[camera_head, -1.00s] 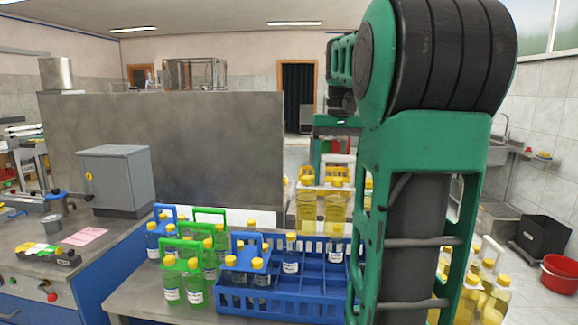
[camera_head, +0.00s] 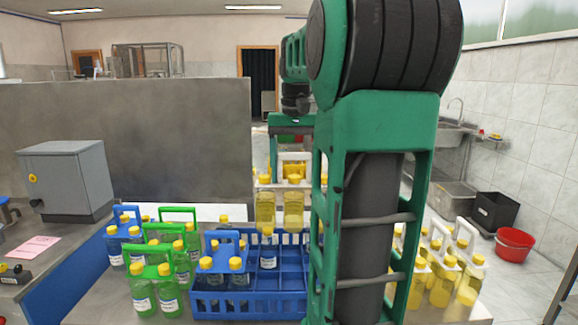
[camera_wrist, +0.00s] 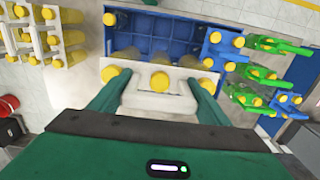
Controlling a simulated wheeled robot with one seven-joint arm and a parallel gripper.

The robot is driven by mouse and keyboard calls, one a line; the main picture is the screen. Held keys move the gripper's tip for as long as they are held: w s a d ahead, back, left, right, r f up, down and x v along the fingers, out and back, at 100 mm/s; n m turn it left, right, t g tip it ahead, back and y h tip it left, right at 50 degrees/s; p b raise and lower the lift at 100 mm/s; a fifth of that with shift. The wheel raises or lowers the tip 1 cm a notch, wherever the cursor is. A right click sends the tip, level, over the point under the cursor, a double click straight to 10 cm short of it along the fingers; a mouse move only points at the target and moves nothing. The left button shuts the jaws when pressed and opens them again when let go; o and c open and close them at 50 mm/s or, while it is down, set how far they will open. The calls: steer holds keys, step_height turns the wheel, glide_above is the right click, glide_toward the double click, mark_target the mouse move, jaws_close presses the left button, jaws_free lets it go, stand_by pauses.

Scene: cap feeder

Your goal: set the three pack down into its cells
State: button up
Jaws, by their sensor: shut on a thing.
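The three pack is a white carrier holding bottles of yellow liquid with yellow caps (camera_head: 265,210). My gripper (camera_wrist: 155,100) is shut on its white top (camera_wrist: 160,103), with one green finger on each side, in the wrist view. The pack hangs upright at the back of the blue crate (camera_head: 250,307). In the head view its bottle bottoms are near the crate's back rim; I cannot tell their height above it. The crate's empty cells also show in the wrist view (camera_wrist: 152,25). My arm hides the crate's right part and some of the pack.
A blue-handled pack (camera_head: 222,264) and a single labelled bottle (camera_head: 268,252) stand in the crate. Green-handled packs (camera_head: 155,290) stand left of it. White-carrier yellow packs (camera_head: 445,275) stand to the right, beyond my arm. A grey panel (camera_head: 130,140) rises behind.

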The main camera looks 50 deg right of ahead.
mark_target(294, 204)
step_height(294, 204, down, 19)
stand_by(1.9)
steer(key=shift+f, duration=0.5)
stand_by(0.7)
steer(key=o, duration=2.1)
steer(key=shift+c, duration=0.2)
steer(key=shift+s, duration=0.1)
step_height(294, 204, up, 11)
steer(key=shift+f, duration=0.15)
